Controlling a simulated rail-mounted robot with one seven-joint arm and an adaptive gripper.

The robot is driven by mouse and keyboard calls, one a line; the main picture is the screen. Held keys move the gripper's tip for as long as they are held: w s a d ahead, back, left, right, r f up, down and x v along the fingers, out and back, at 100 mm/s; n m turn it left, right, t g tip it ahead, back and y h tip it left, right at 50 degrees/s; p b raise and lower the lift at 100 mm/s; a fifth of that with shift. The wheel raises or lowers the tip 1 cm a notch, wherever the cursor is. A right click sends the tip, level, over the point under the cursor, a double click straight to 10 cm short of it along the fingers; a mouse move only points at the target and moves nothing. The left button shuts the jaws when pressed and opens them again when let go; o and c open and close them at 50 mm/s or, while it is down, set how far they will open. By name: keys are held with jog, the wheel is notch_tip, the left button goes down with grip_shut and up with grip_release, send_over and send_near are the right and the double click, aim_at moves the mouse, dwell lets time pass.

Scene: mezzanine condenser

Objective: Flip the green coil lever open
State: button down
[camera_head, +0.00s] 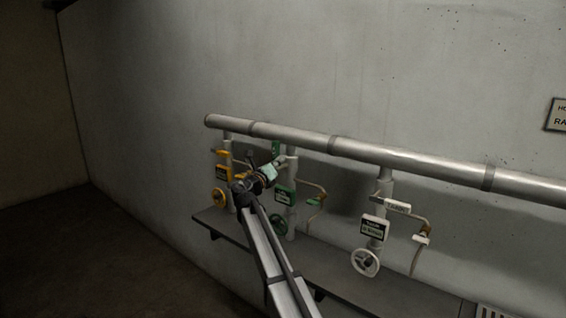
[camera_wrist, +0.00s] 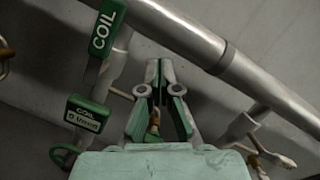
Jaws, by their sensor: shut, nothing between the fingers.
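The green coil lever (camera_head: 276,148) stands roughly upright by the middle branch pipe in the head view. In the wrist view its green handle marked COIL (camera_wrist: 107,33) is at the upper left, lying roughly along the branch pipe. My gripper (camera_wrist: 160,64) is shut and empty, with its fingertips together to the right of the handle and visibly apart from it in the picture. In the head view my gripper (camera_head: 281,159) is close to the lever and partly covers the middle branch. Depth between fingertips and lever is hard to tell.
A green COIL sign (camera_wrist: 86,115) and green handwheel (camera_wrist: 64,155) are on the same branch. A yellow-orange valve set (camera_head: 222,173) stands left, a white one (camera_head: 374,228) right. A thick main pipe (camera_head: 420,167) runs above; a grey ledge (camera_head: 340,285) lies below.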

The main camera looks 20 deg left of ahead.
jog(key=shift+s+b, duration=0.4)
jog(key=shift+s, duration=1.5)
